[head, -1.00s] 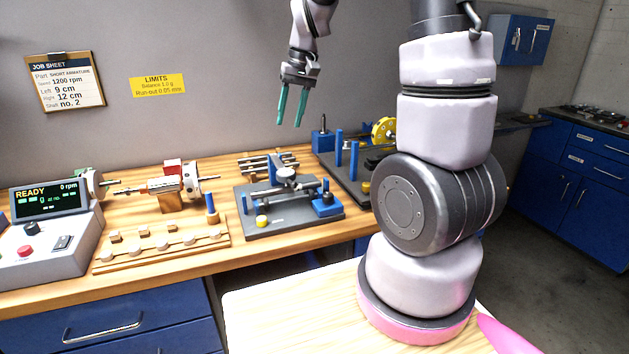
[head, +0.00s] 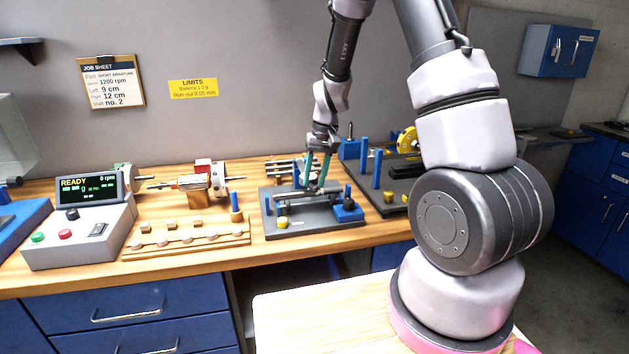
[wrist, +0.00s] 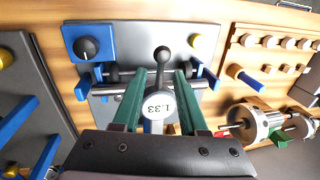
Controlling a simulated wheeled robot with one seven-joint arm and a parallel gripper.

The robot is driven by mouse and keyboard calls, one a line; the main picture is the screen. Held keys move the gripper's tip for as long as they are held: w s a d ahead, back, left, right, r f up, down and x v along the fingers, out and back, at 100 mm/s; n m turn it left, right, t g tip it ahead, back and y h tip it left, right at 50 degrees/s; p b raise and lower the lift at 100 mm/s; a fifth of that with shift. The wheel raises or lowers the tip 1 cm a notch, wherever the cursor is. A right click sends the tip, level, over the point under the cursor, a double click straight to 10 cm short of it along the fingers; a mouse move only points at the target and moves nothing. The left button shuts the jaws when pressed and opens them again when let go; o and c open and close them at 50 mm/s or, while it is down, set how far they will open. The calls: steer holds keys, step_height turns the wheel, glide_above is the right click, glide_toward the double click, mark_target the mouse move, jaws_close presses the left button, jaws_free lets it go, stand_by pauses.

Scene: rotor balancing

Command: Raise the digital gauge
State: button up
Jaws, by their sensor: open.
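The digital gauge (wrist: 158,105) has a round pale face reading 1.33 and a dark rounded knob on a stem, seen in the wrist view. My gripper (wrist: 160,71) is open, with one green finger on each side of the gauge; I cannot tell whether either finger touches it. In the head view my gripper (head: 316,181) points down over the grey fixture plate (head: 290,228), and its fingers largely hide the gauge. A shiny shaft (wrist: 190,84) lies across the fixture below the gauge.
A blue block with a black dial (wrist: 86,44) is at the fixture's corner. Blue posts (head: 377,168) stand to its right and a wooden parts rack (head: 188,236) lies to its left. The control box (head: 80,225) reads READY, 0 rpm.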

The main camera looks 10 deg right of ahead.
steer(key=shift+a+f, duration=0.1)
steer(key=shift+f, duration=0.35)
steer(key=shift+c, duration=0.4)
jaws_close()
stand_by(0.8)
